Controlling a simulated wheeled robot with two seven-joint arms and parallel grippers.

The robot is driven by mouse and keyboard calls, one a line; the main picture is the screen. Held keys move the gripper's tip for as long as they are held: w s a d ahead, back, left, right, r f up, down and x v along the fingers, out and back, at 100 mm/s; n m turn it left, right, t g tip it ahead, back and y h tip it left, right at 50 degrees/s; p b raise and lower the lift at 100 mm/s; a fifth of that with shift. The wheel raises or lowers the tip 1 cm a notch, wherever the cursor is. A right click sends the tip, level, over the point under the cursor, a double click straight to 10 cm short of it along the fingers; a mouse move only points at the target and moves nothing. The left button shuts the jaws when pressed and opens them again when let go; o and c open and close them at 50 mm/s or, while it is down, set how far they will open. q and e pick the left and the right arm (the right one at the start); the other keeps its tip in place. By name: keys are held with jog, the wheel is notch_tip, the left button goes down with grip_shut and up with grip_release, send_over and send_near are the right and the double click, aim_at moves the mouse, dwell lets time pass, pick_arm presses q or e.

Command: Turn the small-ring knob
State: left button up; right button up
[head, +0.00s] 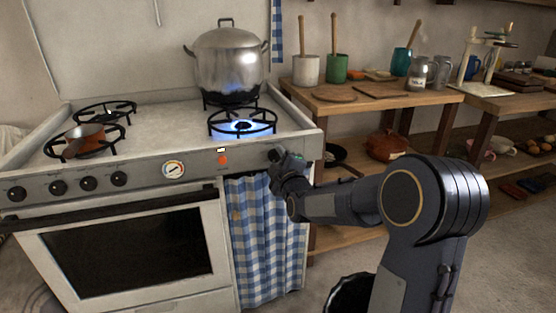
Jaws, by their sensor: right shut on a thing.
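My right gripper (277,157) is at the right end of the cooker's front panel (250,157). It is shut on a dark knob there, which the fingers mostly hide, so its turn angle cannot be read. On the cooker top above it, the front right ring (243,126) burns with a blue flame. Several other black knobs, such as this one (119,178), sit at the left of the panel. My left gripper is not in view.
A large lidded steel pot (230,62) stands on the back right ring. A copper pan (84,137) sits on the front left ring. A checked curtain (262,235) hangs below the panel. A wooden bench (365,100) with pots and mugs stands to the right.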

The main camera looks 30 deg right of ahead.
dwell(0.3)
jog(key=o, duration=1)
jog(key=p+v, duration=0.1)
jog(key=v, duration=0.7)
jog(key=shift+w, duration=0.1)
